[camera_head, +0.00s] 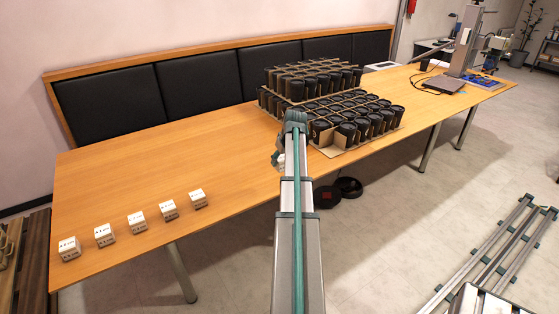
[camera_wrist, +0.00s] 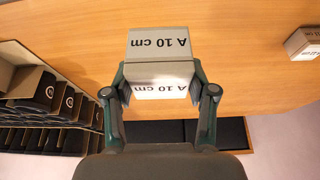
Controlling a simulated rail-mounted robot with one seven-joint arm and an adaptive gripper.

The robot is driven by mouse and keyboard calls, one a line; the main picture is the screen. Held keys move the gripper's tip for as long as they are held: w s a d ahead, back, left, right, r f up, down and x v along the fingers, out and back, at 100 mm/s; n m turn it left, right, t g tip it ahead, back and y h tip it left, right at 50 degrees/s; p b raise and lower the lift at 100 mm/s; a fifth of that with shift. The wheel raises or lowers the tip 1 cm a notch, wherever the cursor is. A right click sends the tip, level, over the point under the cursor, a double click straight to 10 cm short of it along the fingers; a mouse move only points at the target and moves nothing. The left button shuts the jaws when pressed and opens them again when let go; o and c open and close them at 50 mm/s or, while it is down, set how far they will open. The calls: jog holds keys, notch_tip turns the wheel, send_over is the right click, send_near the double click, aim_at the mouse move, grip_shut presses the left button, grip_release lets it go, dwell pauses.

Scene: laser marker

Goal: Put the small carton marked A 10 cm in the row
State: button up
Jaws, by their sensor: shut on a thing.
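A small white carton marked "A 10 cm" (camera_wrist: 160,45) is between the two fingers of my gripper (camera_wrist: 160,84) in the wrist view. My gripper is shut on it, with one finger at each side. Its print appears upside down on two faces. In the head view my gripper (camera_head: 278,158) is mostly hidden by my arm, over the table's front middle. The row of several white cartons (camera_head: 137,221) stands spaced apart along the table's front left. One carton (camera_wrist: 303,43) shows at the right edge of the wrist view.
Stacked cardboard trays of black containers (camera_head: 335,115) stand close to my arm on the right. The wooden table (camera_head: 180,160) is clear between the carton row and my gripper. Black panels (camera_head: 130,95) line the table's back. A scanner-like stand (camera_head: 463,45) is at the far right.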

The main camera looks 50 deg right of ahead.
jog(key=shift+s+a+r, duration=0.1)
jog(key=shift+s+a, duration=0.05)
jog(key=shift+a, duration=0.35)
jog(key=w+a+n+b, duration=0.1)
jog(key=w+a+b, duration=0.15)
jog(key=a, duration=0.85)
jog(key=w+a+b, duration=0.1)
jog(key=w+a, duration=0.3)
jog(key=a, duration=0.7)
jog(key=w+d+f, duration=0.2)
jog(key=w, duration=0.1)
jog(key=w+d+f+p, duration=0.1)
jog(key=w+d+f, duration=0.1)
jog(key=w+f, duration=0.1)
jog(key=w+d+f, duration=0.2)
jog(key=w+d, duration=0.1)
jog(key=w, duration=0.1)
jog(key=shift+w+f+p, duration=0.2)
jog(key=shift+w+p, duration=0.1)
jog(key=shift+p, duration=0.1)
jog(key=shift+x, duration=1.05)
jog(key=shift+s+p+x, duration=0.15)
jog(key=shift+p+x, duration=0.15)
jog(key=shift+x, duration=0.45)
jog(key=shift+s+p+x, duration=0.15)
jog(key=shift+p+x, duration=0.1)
jog(key=shift+x, duration=0.5)
jog(key=shift+f, duration=0.15)
